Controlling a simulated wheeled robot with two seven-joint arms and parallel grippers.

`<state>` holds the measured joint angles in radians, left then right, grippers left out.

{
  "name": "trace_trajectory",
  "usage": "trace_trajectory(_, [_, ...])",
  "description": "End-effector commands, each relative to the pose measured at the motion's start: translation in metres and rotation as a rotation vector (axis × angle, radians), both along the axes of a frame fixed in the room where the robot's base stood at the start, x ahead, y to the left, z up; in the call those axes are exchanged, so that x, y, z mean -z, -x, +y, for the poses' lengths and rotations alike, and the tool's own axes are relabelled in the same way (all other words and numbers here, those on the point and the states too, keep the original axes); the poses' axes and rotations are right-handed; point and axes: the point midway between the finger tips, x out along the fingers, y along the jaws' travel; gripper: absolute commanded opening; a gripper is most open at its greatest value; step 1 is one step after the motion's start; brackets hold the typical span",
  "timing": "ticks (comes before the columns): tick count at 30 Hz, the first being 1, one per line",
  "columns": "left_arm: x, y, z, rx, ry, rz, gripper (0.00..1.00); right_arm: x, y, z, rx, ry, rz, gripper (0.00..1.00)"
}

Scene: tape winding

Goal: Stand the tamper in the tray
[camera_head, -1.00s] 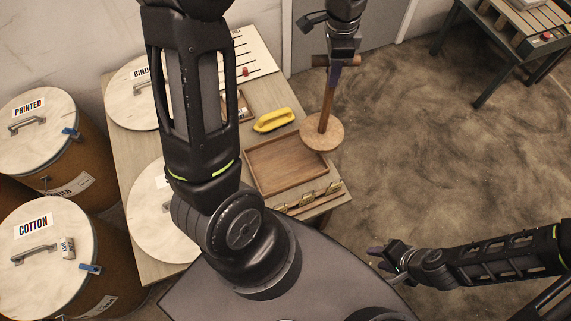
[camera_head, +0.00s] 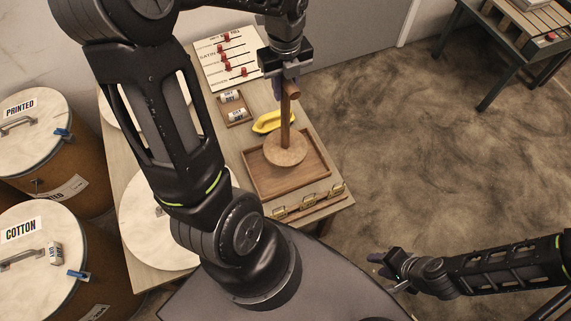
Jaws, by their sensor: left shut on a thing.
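The tamper (camera_head: 286,150) has a wooden shaft, a round wooden disc at its lower end and a short cross handle at its top. The tamper hangs nearly upright, disc down, over the far part of the wooden tray (camera_head: 292,187). I cannot tell whether the disc touches the tray floor. The rest of the tray is empty. My right gripper (camera_head: 381,262) is away from the table, above the floor at the lower right; its finger gap is too small to make out.
A yellow handled object (camera_head: 267,122) lies right behind the tray. A board with red sliders (camera_head: 227,58) and a small holder with white labelled pieces (camera_head: 233,107) stand further back. Brass clips on a rail (camera_head: 308,203) line the front. Lidded drums (camera_head: 25,110) stand at left.

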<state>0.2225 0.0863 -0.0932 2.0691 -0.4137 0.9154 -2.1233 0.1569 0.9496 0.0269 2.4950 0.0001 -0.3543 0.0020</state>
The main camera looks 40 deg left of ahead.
Motion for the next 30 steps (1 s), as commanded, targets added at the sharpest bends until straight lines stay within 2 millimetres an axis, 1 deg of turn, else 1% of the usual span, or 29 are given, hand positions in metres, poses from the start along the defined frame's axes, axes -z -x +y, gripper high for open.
trace_trajectory(5, [0.0, -0.001, 0.0, -0.001, 0.0, -0.001, 0.0, 0.0, 0.0, 0.0, 0.0, 0.0, 0.0, 0.36])
trace_trajectory(8, [0.009, 0.0, 0.0, -0.001, 0.0, 0.002, 0.0, -0.001, 0.0, 0.0, 0.0, 0.0, 0.0, 0.36])
trace_trajectory(15, [0.048, 0.0, -0.001, -0.001, 0.001, 0.003, 0.0, -0.004, 0.0, 0.0, 0.001, 0.001, 0.001, 0.36])
trace_trajectory(18, [0.058, -0.001, 0.0, -0.002, 0.0, 0.001, 0.0, -0.004, 0.0, 0.0, 0.001, 0.002, 0.002, 0.36])
trace_trajectory(21, [0.062, -0.001, 0.0, -0.002, 0.0, -0.001, 0.0, -0.004, 0.0, 0.0, 0.001, 0.002, 0.002, 0.36])
trace_trajectory(28, [0.062, -0.001, 0.0, -0.002, 0.0, -0.001, 0.0, -0.004, 0.0, 0.0, 0.001, 0.002, 0.002, 0.36])
trace_trajectory(30, [0.065, -0.001, 0.0, -0.002, -0.001, 0.0, 0.0, -0.004, 0.0, 0.0, 0.001, 0.002, 0.002, 0.36])
